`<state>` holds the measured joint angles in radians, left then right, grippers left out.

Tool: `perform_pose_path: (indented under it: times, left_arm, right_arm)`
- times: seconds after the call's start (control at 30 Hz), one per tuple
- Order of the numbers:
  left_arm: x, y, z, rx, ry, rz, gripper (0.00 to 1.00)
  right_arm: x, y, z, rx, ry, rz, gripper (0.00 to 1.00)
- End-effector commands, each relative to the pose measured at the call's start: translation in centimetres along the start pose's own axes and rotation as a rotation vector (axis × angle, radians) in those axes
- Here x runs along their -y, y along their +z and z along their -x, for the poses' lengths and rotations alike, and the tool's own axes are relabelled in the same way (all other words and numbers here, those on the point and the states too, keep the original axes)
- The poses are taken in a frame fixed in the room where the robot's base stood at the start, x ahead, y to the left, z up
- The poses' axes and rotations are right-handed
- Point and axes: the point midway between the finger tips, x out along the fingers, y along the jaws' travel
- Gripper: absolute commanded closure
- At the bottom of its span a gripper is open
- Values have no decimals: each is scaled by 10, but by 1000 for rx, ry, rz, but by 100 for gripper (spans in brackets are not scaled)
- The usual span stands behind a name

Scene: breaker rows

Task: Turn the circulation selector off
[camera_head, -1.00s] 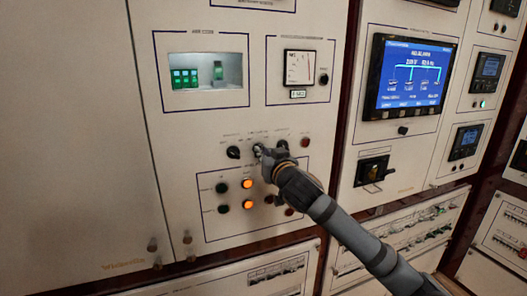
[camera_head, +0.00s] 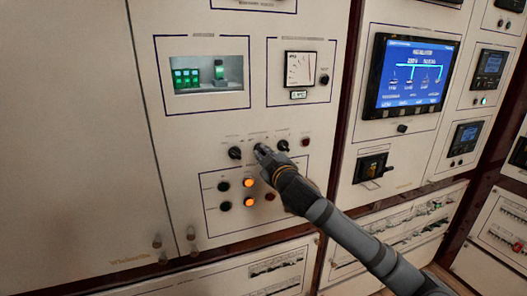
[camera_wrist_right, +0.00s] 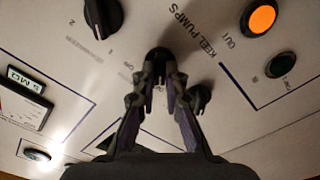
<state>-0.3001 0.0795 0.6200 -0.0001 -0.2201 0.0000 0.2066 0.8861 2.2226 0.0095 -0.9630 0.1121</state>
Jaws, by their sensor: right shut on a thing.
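The middle selector knob (camera_wrist_right: 158,56) of a row of three is dark and sits between the fingertips of my right gripper in the right wrist view. My right gripper (camera_head: 262,151) is shut on this knob; in the head view its fingers and wrist cover the knob. The fingers show in the right wrist view (camera_wrist_right: 158,80), one on each side of it. The knob's printed label and pointer angle cannot be read. My left gripper is not in view.
Black knobs flank it on the left (camera_head: 235,153) and right (camera_head: 283,145). Below are lit orange lamps (camera_head: 249,183) and dark green buttons (camera_head: 223,186). A red button (camera_head: 305,142) is at the right. A meter (camera_head: 300,70) and a blue screen (camera_head: 413,75) are higher up.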

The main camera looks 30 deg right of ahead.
Motion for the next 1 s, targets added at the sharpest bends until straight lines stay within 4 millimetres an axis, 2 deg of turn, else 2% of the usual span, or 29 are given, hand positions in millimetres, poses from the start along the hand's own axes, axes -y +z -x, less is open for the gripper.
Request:
perform_pose_path:
  times: [0.67,0.7,0.83,0.87,1.0]
  left_arm:
    - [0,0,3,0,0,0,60]
    - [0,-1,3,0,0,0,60]
    - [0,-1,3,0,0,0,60]
    - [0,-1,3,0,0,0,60]
    - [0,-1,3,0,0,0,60]
  right_arm:
    - [0,-1,0,-2,1,60,100]
    - [0,-1,0,-2,1,60,86]
    - [0,0,0,-1,1,59,69]
    - [0,0,0,-1,1,59,66]
    - [0,0,0,-1,1,58,66]
